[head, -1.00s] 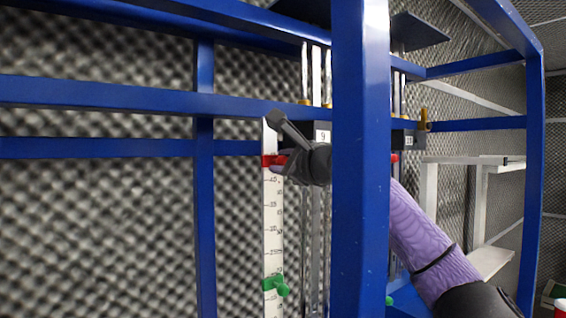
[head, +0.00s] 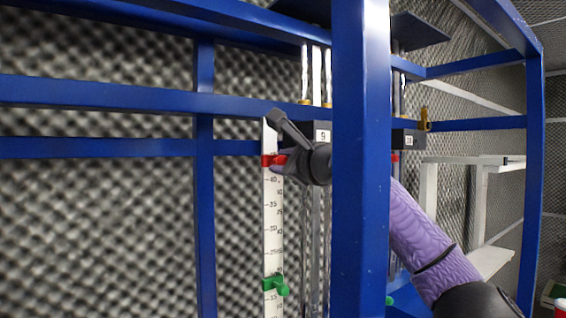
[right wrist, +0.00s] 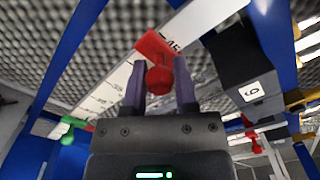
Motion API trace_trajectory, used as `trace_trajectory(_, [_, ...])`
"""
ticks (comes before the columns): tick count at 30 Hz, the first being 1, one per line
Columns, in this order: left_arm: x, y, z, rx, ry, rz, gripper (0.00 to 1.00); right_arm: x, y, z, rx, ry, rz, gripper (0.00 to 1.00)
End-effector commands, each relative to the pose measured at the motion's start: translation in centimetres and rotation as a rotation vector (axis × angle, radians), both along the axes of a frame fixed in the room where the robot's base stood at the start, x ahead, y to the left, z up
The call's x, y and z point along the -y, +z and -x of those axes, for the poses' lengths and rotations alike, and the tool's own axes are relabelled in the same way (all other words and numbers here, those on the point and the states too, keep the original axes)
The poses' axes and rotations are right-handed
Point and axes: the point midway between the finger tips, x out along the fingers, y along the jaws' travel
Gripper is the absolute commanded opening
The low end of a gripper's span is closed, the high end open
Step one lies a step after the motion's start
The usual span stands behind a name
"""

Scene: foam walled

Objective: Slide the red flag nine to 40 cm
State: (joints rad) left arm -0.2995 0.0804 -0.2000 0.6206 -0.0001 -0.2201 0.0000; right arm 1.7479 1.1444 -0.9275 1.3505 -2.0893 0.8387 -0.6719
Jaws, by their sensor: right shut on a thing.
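The red flag (head: 272,160) sits on the white scale (head: 270,215) near its top, beside the block with label 9 (head: 322,136). In the right wrist view the red flag (right wrist: 155,46) is next to a printed mark that looks like 45. My right gripper (head: 290,163) reaches in from the right behind the blue post. In the right wrist view its fingers (right wrist: 158,88) are on both sides of the flag's round red knob (right wrist: 159,80), and it is shut on it. My left gripper is not in view.
A green flag (head: 275,286) sits lower on the same scale. A thick blue upright post (head: 360,200) stands in front of my right arm. Blue crossbars (head: 100,95) run behind. Another block (head: 408,139) and red flag (head: 395,157) are right of the post.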

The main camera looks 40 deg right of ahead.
Motion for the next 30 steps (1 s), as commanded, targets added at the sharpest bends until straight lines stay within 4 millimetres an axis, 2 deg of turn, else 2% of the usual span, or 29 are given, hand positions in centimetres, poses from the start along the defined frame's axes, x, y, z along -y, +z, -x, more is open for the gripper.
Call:
trace_trajectory(8, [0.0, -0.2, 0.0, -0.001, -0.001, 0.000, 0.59, 0.0, -0.1, 0.0, 0.000, 0.000, 0.000, 0.00])
trace_trajectory(11, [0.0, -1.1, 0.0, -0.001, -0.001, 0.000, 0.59, 0.0, -1.2, 0.0, 0.000, 0.000, 0.000, 0.00])
trace_trajectory(15, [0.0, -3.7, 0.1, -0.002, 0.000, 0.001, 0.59, 0.0, -4.0, 0.0, -0.001, 0.000, 0.000, 0.00])
trace_trajectory(18, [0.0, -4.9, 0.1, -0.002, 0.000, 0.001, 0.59, 0.0, -5.4, 0.0, -0.001, 0.001, 0.000, 0.00])
trace_trajectory(26, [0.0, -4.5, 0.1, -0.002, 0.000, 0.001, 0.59, 0.0, -5.0, 0.0, -0.001, 0.001, 0.000, 0.00])
trace_trajectory(27, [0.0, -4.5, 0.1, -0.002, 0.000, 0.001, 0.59, 0.0, -5.0, 0.0, -0.001, 0.000, -0.001, 0.40])
trace_trajectory(30, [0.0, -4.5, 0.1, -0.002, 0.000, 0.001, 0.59, 0.0, -5.0, 0.0, -0.001, 0.001, -0.001, 0.61])
